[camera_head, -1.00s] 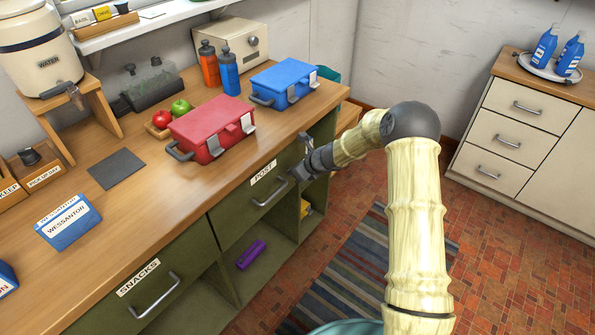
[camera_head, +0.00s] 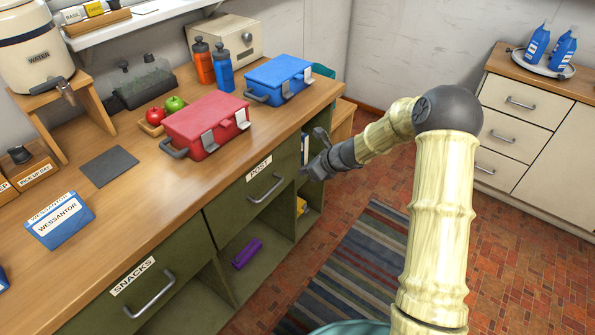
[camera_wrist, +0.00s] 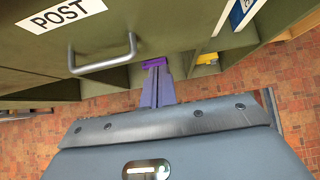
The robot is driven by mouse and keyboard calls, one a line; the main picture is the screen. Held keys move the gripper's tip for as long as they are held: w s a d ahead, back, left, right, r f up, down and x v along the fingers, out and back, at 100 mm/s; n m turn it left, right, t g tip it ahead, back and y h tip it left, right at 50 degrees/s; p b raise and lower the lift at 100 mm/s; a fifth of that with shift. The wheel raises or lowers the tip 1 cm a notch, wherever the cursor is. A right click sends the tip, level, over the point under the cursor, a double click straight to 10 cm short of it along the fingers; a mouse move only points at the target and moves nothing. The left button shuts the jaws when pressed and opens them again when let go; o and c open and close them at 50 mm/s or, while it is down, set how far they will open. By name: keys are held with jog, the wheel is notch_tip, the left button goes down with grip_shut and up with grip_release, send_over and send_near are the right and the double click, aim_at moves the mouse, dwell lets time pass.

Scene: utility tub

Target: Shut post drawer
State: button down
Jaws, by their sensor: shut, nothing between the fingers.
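The post drawer (camera_head: 233,202) is a green front with a white POST label (camera_head: 259,168) and a grey bar handle (camera_head: 266,189), under the counter's edge. Its front looks flush with the cabinet. In the wrist view, the label (camera_wrist: 62,15) and handle (camera_wrist: 103,58) show at upper left. My gripper (camera_head: 312,172) is to the right of the handle, in front of the cabinet, apart from the drawer. Its fingers (camera_wrist: 157,82) are together and empty in the wrist view, below and right of the handle.
A snacks drawer (camera_head: 125,292) is at lower left. Open shelves below hold a purple object (camera_head: 246,253) and a yellow one (camera_head: 301,206). Red (camera_head: 207,120) and blue (camera_head: 280,75) cases stand on the counter (camera_head: 135,205). Floor with a striped rug (camera_head: 345,275) lies clear in front.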

jog(key=v, duration=0.5)
jog(key=shift+d+p, duration=0.3)
jog(key=shift+d, duration=0.05)
jog(key=s+d+r+n+g+h, duration=0.1)
jog(key=s+d+r+n+h, duration=0.15)
jog(key=s+n, duration=0.65)
jog(key=s+d+r+n+g+h, duration=0.1)
jog(key=s+d+r+n+h, duration=0.15)
jog(key=s+n, duration=0.65)
jog(key=s+d+r+n+g+h, duration=0.1)
jog(key=s+d+r+n+h, duration=0.15)
jog(key=s+n, duration=0.65)
notch_tip(320, 180, up, 16)
jog(key=m+p, duration=0.1)
jog(key=p, duration=1.5)
jog(key=shift+s+d, duration=0.2)
jog(key=shift+s, duration=0.2)
jog(key=shift+y, duration=0.25)
jog(key=shift+w, duration=0.15)
